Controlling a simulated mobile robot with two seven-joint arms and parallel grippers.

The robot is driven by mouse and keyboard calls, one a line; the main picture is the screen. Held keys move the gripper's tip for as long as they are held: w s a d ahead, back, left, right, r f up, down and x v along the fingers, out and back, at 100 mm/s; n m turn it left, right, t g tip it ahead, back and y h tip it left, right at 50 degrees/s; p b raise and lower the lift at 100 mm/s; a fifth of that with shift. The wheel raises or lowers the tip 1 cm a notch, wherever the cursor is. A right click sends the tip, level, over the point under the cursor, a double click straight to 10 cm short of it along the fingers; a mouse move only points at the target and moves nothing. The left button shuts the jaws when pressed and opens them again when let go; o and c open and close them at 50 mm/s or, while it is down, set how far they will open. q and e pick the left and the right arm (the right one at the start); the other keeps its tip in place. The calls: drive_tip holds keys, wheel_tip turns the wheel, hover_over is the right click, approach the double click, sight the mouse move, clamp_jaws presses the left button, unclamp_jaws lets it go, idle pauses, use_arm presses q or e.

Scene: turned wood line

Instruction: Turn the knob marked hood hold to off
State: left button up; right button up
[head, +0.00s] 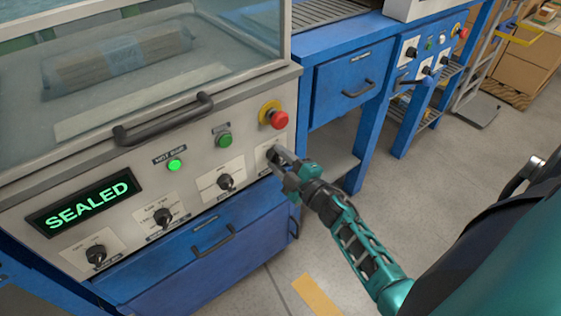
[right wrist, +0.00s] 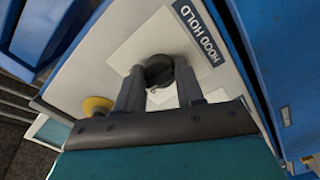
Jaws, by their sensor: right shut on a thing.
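The black knob (right wrist: 159,72) marked HOOD HOLD sits on a white plate in the right wrist view, with its blue label (right wrist: 200,30) beside it. My right gripper (right wrist: 160,85) is shut on this knob, one finger on each side. My left gripper is not in view.
A red stop button (head: 279,120) on a yellow base sits just above my right gripper. Other black knobs (head: 225,182), a green button (head: 225,140) and a display reading SEALED (head: 85,203) share the panel. A hood handle (head: 163,120) sticks out above.

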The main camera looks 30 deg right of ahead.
drive_tip(key=shift+n+b, duration=0.95)
drive_tip(key=shift+n, duration=2.35)
drive_tip(key=o, duration=1)
drive_tip(key=shift+o, duration=0.2)
drive_tip(key=s+d+p, duration=0.1)
drive_tip(key=s, duration=1.2)
drive_tip(key=shift+w+r, duration=0.1)
